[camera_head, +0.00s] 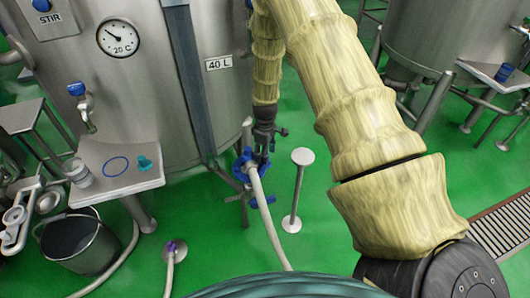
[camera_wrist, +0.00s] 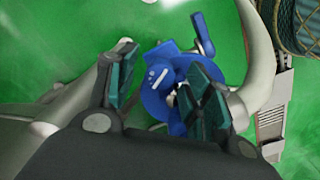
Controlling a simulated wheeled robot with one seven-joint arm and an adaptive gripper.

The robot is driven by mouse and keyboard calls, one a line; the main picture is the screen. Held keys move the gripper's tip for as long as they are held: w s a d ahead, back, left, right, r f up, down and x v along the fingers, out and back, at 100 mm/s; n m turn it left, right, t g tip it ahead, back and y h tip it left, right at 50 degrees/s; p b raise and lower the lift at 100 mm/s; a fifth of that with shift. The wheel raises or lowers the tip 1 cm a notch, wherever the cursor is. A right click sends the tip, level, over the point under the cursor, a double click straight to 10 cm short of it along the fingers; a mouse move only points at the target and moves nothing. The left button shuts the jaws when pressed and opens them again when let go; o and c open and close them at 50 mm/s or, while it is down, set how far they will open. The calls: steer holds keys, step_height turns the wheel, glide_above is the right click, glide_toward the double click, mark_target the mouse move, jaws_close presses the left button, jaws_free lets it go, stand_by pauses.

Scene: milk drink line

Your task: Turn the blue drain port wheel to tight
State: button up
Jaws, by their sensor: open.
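The blue drain port wheel (camera_head: 241,166) sits low at the front of the large steel tank, beside a pale hose. In the wrist view the blue wheel (camera_wrist: 155,98) shows between and beyond my fingers, with white marks on its face and blue lobes around it. My gripper (camera_head: 262,150) points down at the wheel, close to it. In the wrist view my gripper (camera_wrist: 162,84) is open, one finger on each side of the wheel's face. The right finger covers part of the wheel. I cannot tell whether either finger touches it.
The steel tank (camera_head: 150,70) stands behind, with a gauge (camera_head: 118,38). A pale hose (camera_head: 266,215) runs from the port toward me. A thin post with a round top (camera_head: 302,156) stands right of the port. A dark bucket (camera_head: 78,243) stands at the left.

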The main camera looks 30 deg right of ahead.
steer(key=shift+f, duration=0.2)
steer(key=c, duration=1)
